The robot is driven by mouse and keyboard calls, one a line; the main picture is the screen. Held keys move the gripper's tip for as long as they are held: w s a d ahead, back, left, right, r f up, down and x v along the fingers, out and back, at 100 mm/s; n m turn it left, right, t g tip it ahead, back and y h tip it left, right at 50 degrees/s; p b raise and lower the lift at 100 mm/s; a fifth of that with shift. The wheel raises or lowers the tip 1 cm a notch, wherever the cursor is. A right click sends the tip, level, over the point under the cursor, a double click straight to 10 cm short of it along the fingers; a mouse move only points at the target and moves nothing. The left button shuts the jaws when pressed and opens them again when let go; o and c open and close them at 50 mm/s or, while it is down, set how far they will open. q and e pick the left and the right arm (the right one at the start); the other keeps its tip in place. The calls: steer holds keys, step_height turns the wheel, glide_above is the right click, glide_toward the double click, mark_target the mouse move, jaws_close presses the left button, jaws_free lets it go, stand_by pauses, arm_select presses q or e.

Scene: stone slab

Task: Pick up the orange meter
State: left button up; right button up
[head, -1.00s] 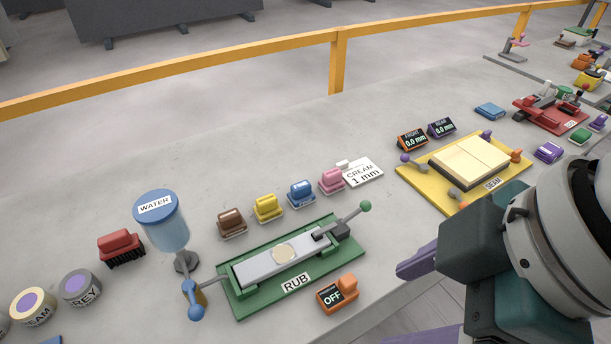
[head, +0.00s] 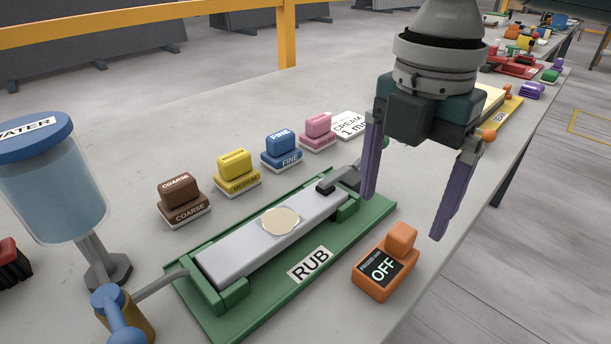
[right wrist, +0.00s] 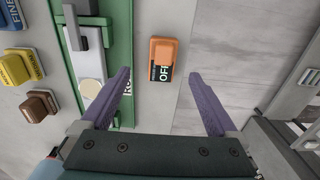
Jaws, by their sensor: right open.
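The orange meter (head: 386,264) stands on the stone slab near its front edge, to the right of the green RUB board. Its dark display reads OFF. My right gripper (head: 404,215) is open and empty, with its purple fingers pointing down above and behind the meter. In the right wrist view the meter (right wrist: 162,60) lies ahead, between the lines of the two open fingers (right wrist: 163,82) and apart from both. My left gripper is not in view.
The green RUB board (head: 240,316) holds a grey bar beside the meter. Coarse (head: 183,200), medium (head: 237,173), fine (head: 281,147) and pink (head: 318,132) blocks line its back. A water container (head: 55,185) stands at left. The slab's front edge lies close right of the meter.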

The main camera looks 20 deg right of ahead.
mark_target(397, 237)
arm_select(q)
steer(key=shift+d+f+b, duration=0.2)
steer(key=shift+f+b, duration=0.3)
arm_select(e)
steer(key=f, duration=0.7)
steer(key=shift+s+d+f, duration=0.15)
steer(key=shift+s+f, duration=0.1)
steer(key=shift+f, duration=0.1)
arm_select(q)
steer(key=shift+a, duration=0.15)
arm_select(e)
jaws_close()
steer(key=shift+r, duration=0.15)
